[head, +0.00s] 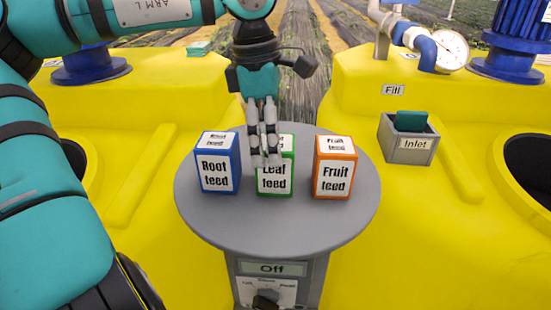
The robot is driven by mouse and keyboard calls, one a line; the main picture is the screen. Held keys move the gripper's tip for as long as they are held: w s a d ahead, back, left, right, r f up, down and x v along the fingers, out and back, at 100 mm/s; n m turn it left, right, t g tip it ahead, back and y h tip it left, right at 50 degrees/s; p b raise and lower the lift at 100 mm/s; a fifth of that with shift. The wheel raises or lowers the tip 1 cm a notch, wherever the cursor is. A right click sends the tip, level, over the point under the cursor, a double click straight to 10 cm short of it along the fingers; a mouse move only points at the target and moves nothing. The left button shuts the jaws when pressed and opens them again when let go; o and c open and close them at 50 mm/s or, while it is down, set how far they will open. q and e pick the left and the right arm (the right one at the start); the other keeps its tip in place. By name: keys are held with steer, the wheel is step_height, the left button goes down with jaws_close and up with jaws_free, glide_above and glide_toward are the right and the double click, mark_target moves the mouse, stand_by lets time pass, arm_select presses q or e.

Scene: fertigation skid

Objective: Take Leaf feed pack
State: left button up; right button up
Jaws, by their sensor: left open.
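The Leaf feed pack (275,183), a green-edged box with a white label, stands upright in the middle of the round grey table (275,228). My left gripper (266,160) points down in front of its upper part in the picture and covers some of its top and label. The fingers are open with a narrow gap. I cannot tell whether they touch the pack. The blue Root feed pack (217,168) stands to its left and the orange Fruit feed pack (334,170) to its right. My right gripper is not in view.
Yellow tanks (355,90) flank the table. A grey Inlet box (408,143) holding a green piece is on the right tank. A panel reading Off (272,268) with a dial (266,300) is below the table. The table's front is clear.

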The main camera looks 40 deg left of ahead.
mark_target(270, 181)
arm_select(q)
steer(key=shift+d+f, duration=0.15)
steer(key=shift+f, duration=0.4)
steer(key=shift+w+d+f+p, duration=0.1)
steer(key=shift+f+p, duration=0.2)
steer(key=shift+p, duration=0.1)
steer(key=f, duration=0.1)
steer(key=f+p, duration=0.1)
steer(key=f, duration=0.1)
steer(key=shift+w+d+f+p, duration=0.25)
steer(key=shift+w+d+p, duration=0.05)
steer(key=shift+d, duration=0.05)
steer(key=shift+w+f, duration=0.1)
steer(key=shift+f, duration=0.35)
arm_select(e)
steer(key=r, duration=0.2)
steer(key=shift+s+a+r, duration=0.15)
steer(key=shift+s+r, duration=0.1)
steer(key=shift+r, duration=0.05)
arm_select(q)
steer(key=shift+c, duration=1.2)
steer(key=c, duration=1.2)
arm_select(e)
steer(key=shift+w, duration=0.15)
